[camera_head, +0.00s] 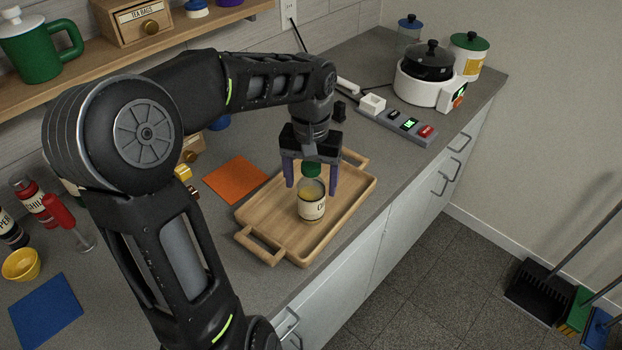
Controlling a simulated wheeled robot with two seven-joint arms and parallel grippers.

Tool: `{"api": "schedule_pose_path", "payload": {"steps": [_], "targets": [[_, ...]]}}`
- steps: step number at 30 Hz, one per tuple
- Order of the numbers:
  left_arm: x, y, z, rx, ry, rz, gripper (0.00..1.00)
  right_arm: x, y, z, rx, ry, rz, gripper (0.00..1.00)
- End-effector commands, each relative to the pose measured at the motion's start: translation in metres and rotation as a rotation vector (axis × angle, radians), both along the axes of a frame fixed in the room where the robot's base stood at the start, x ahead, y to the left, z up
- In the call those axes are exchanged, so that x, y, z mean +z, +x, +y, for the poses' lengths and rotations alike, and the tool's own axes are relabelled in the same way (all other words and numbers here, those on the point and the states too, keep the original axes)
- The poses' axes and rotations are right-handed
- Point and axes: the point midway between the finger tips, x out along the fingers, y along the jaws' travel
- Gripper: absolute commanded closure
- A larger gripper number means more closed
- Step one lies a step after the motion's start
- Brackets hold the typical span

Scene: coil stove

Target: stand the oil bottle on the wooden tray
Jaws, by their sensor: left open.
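The oil bottle (311,205) is a clear bottle with yellow oil, a pale label and a green cap. It stands upright on the wooden tray (262,222), a light brown tray with a handle at each end. My left gripper (311,188) is above the tray at the bottle, its two purple fingers apart. One finger is to each side of the bottle's capped top, with gaps between. My right gripper is out of view.
An orange mat (235,179) lies left of the tray. A power strip (398,124) and a white cooker (425,80) are behind right. My left arm hides part of the counter. The counter's front edge runs close to the tray.

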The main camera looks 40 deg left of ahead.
Motion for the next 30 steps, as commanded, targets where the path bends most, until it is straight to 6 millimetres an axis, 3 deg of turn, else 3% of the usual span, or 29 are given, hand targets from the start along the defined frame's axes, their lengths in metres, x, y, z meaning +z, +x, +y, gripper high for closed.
{"api": "schedule_pose_path", "payload": {"steps": [11,19,23,24,30], "targets": [[0.015,0.001,0.000,0.000,0.003,-0.003,0.27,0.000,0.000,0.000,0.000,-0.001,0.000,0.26],[0.068,0.001,0.000,0.000,0.002,-0.007,0.27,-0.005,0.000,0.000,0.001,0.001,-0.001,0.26],[0.098,0.001,0.000,0.000,0.000,-0.005,0.27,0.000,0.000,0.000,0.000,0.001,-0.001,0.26],[0.110,0.000,0.000,0.000,-0.001,0.000,0.27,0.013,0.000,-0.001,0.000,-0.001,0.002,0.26],[0.124,0.000,0.000,0.000,0.000,0.000,0.27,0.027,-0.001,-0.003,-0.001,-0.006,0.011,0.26]]}}
